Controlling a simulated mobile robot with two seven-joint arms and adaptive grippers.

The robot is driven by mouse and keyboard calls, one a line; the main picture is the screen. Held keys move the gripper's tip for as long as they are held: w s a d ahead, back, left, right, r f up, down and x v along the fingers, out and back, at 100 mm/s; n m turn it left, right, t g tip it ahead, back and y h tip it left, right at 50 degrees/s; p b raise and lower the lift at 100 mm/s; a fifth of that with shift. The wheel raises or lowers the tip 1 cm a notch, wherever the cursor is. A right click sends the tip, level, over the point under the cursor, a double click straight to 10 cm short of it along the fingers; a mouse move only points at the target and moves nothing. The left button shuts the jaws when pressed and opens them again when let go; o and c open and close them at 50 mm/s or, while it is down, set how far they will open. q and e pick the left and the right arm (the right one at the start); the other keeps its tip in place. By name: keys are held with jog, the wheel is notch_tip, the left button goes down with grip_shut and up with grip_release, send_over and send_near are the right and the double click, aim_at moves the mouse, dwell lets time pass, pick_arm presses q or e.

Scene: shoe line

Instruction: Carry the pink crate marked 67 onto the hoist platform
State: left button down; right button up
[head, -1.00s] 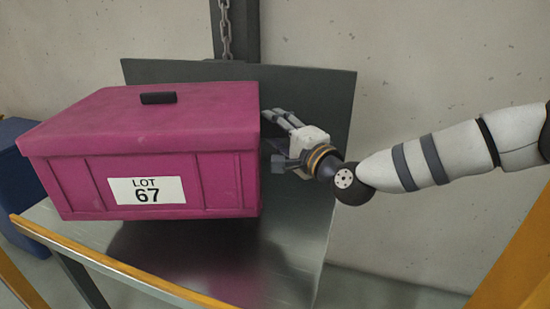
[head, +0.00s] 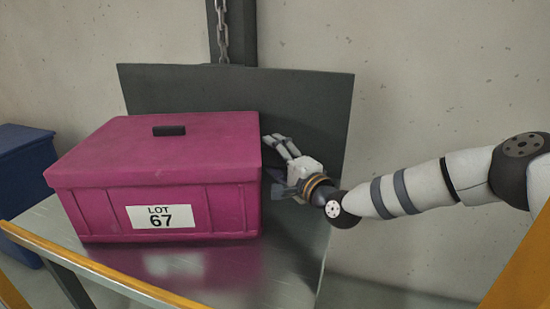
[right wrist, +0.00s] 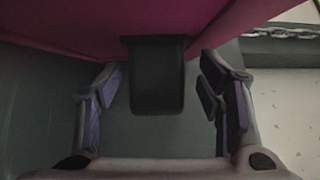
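The pink crate (head: 160,165) has a lid with a small black grip on top and a white label reading LOT 67. It looks level, with its base at or very close to the metal deck of the hoist platform (head: 285,275); a small gap cannot be ruled out. My right gripper (head: 275,148) is at the crate's right side. In the right wrist view its two fingers (right wrist: 162,100) stand apart on either side of the crate's black side handle (right wrist: 157,75), with gaps visible at both sides. My left gripper is out of view, and the crate's left side is hidden.
A dark upright panel (head: 310,110) stands behind the crate, with a chain (head: 222,35) and post beyond it. A blue bin (head: 25,165) is at the far left. Yellow rails (head: 110,272) run at the front left and right (head: 520,265). Bare deck shows in front of the crate.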

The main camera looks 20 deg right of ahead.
jog(key=p+v, duration=0.1)
jog(key=v, duration=1.1)
jog(key=shift+p, duration=0.3)
jog(key=shift+f, duration=0.1)
